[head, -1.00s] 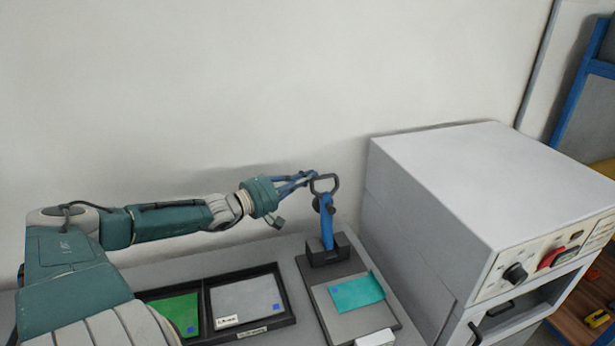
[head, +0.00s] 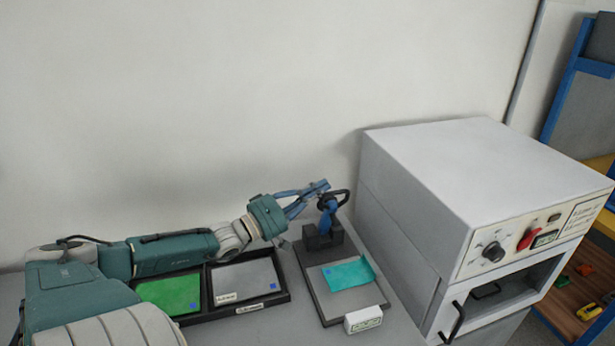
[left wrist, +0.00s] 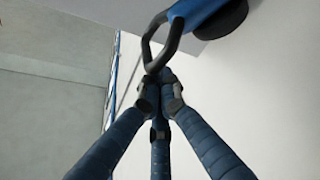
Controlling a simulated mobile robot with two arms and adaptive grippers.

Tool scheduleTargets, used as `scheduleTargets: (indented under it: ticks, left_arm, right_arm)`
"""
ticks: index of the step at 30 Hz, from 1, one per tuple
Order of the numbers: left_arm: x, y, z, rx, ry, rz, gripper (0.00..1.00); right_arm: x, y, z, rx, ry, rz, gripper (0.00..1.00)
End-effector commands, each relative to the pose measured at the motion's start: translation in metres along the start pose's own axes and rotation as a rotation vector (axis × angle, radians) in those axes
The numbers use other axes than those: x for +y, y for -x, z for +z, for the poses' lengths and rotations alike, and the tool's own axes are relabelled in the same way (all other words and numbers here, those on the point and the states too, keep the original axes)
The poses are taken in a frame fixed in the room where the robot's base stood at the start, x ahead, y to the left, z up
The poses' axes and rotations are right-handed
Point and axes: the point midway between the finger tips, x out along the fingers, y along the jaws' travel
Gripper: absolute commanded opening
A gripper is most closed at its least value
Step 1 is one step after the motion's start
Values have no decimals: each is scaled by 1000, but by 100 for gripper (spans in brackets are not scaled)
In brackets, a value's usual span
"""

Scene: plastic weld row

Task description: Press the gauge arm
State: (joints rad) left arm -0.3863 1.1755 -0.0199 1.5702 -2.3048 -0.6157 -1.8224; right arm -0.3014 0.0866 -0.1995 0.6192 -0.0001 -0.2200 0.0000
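The gauge arm (head: 328,218) is a blue lever with a black loop handle, on a dark block at the back of a grey gauge plate (head: 313,293). It also shows in the left wrist view (left wrist: 200,12), with its loop at the fingertips. My left gripper (head: 325,186) reaches in from the left at the top of the lever. In the left wrist view its blue fingers (left wrist: 158,76) converge and appear shut on the end of the loop; the tips hide the exact contact. A teal sheet (head: 348,273) lies on the plate. My right gripper is out of view.
A black two-part tray (head: 205,290) holds a green sheet (head: 170,293) and a grey sheet (head: 243,280). A small white display (head: 363,319) sits at the plate's front. A large white machine (head: 470,180) stands close on the right. A wall is behind.

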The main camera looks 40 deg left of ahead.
Motion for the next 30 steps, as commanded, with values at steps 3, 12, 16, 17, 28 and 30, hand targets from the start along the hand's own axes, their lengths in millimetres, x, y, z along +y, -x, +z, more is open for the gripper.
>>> scheduleTargets:
  ticks: [3, 12, 16, 17, 28, 30]
  left_arm:
    - [2, 7, 20, 2, -102, 36, 0]
    - [6, 27, 77, 2, -150, 53, 0]
    - [1, 35, 102, 1, -150, 51, 0]
    - [0, 37, 107, 1, -150, 51, 0]
    - [-20, 54, 158, 0, -152, 52, 0]
    - [-23, 56, 164, 0, -153, 52, 0]
  right_arm:
    - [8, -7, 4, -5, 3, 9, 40]
    - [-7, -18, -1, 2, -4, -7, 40]
    - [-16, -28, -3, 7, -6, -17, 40]
    - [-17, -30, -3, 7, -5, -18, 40]
    - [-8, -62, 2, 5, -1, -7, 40]
    - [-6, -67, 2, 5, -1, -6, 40]
